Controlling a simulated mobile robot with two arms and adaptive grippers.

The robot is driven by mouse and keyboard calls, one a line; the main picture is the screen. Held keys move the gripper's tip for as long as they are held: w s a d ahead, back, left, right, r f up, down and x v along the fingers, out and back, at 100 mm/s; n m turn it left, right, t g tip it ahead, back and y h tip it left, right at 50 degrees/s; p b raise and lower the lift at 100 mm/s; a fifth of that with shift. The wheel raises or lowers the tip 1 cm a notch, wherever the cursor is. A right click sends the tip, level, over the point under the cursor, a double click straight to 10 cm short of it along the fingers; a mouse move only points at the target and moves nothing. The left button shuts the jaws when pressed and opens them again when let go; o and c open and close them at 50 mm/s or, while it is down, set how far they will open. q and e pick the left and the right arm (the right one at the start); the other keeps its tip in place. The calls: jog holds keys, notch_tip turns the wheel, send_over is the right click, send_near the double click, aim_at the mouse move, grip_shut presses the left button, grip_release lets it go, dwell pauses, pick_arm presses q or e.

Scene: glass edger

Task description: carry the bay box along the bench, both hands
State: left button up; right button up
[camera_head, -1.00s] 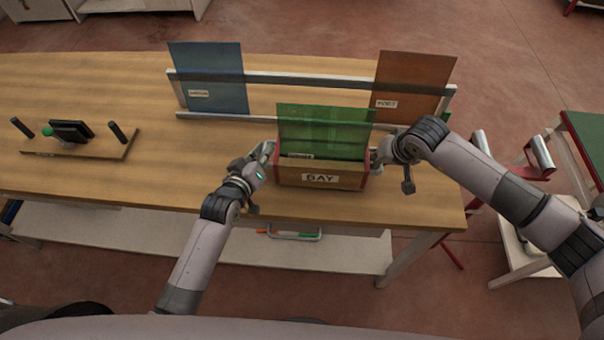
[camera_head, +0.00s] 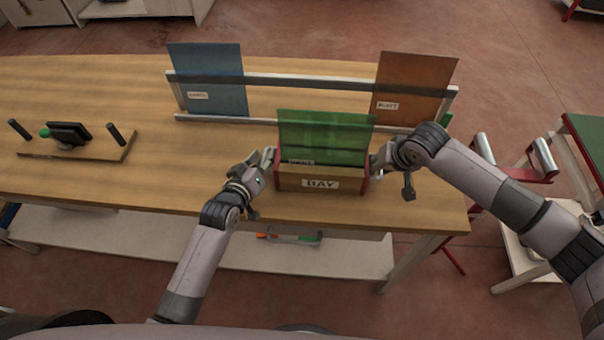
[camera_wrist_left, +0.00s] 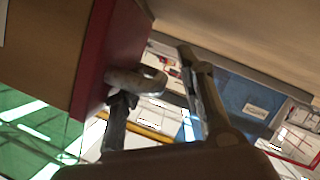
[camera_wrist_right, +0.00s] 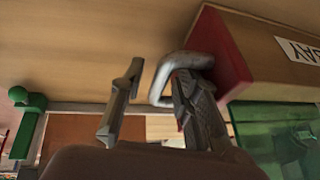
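The bay box (camera_head: 290,183) is a wooden box with red ends and a "BAY" label, at the front right of the bench (camera_head: 150,180). A green glass sheet (camera_head: 325,135) stands in it. My left gripper (camera_head: 268,158) is at its left end. In the left wrist view, its fingers (camera_wrist_left: 160,105) are apart around the metal loop handle (camera_wrist_left: 135,79), with a gap on one side. My right gripper (camera_head: 378,157) is at the right end. In the right wrist view, its fingers (camera_wrist_right: 155,100) are apart, one at the handle (camera_wrist_right: 178,66), the other clear of it.
Behind the box a metal rack (camera_head: 300,83) holds a blue sheet (camera_head: 210,80) and an orange-brown sheet (camera_head: 415,85). A wooden board (camera_head: 90,150) with black posts lies at the left. The bench between board and box is clear.

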pick_arm(q)
jog(key=o, duration=0.5)
jog(key=shift+d, duration=0.15)
pick_arm(e)
jog(key=shift+a, duration=0.15)
pick_arm(q)
jog(key=shift+o, duration=0.3)
pick_arm(e)
jog(key=shift+a, duration=0.1)
pick_arm(q)
jog(key=shift+s+d, duration=0.1)
jog(key=shift+a+v, duration=0.15)
jog(key=shift+v, duration=1.85)
jog(key=shift+a+v, duration=0.15)
jog(key=shift+v, duration=1.85)
pick_arm(e)
jog(key=shift+o, duration=0.2)
jog(key=shift+d, duration=0.2)
pick_arm(q)
jog(key=shift+f, duration=0.1)
pick_arm(e)
jog(key=o, duration=0.7)
jog(key=shift+a, duration=0.1)
